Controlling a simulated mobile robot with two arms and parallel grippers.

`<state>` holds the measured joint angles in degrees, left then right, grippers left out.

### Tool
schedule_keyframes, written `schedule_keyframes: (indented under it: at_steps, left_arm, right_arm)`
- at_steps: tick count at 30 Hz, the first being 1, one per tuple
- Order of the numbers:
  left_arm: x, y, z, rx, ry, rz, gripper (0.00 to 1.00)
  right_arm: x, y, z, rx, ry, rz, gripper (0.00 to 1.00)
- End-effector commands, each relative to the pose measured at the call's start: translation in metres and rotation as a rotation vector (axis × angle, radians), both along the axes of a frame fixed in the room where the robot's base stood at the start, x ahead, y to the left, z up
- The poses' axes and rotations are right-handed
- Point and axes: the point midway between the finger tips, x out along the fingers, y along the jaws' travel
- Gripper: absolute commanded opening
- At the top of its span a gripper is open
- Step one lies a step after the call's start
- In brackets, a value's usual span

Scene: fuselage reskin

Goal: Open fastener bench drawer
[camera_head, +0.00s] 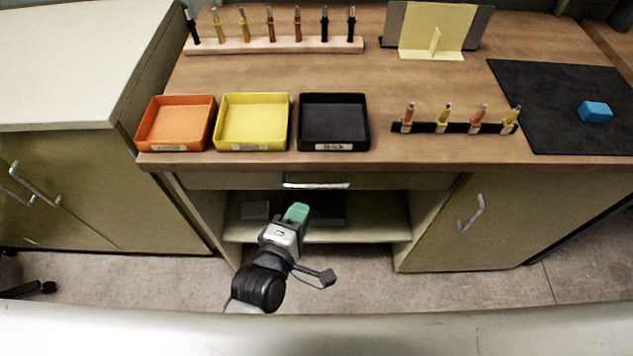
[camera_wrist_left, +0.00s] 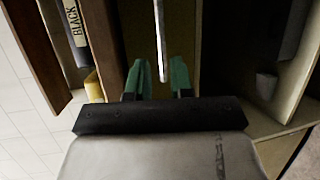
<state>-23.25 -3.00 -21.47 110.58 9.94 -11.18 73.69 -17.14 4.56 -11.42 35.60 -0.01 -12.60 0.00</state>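The fastener bench drawer (camera_head: 400,181) is a flat olive front under the wooden bench top, and it looks shut. Its silver bar handle (camera_head: 316,184) is at the middle of the front. My left gripper (camera_head: 297,212) has green fingers and shows just below the handle, a little left of its middle. In the left wrist view the green fingers (camera_wrist_left: 157,80) stand apart, and the handle bar (camera_wrist_left: 160,40) appears between them with a gap on each side. Contact with the handle cannot be made out. My right gripper is in neither view.
Orange (camera_head: 176,124), yellow (camera_head: 252,122) and black (camera_head: 334,122) trays stand near the bench's front edge. A strip of several fasteners (camera_head: 458,127) lies to their right. An open shelf (camera_head: 370,229) is under the drawer. A cabinet door (camera_head: 500,222) is at the right.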

Motion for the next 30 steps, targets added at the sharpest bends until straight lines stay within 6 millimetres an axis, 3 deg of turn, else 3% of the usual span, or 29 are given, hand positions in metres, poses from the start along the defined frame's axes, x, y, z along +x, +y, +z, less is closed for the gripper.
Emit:
schedule_keyframes:
  at_steps: [9,15,27,30]
  left_arm:
    - [0.055,-0.023,-0.011,0.003,-0.002,-0.001,0.22]
    - [0.079,-0.033,-0.017,0.004,-0.001,-0.001,0.22]
    - [0.087,-0.036,-0.019,0.004,0.000,-0.001,0.22]
    - [0.087,-0.036,-0.019,0.005,0.000,-0.001,0.10]
  right_arm:
    - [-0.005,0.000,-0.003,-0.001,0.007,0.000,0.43]
    - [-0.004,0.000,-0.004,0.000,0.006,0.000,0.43]
    - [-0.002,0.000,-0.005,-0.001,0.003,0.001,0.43]
    - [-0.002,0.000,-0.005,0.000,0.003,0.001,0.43]
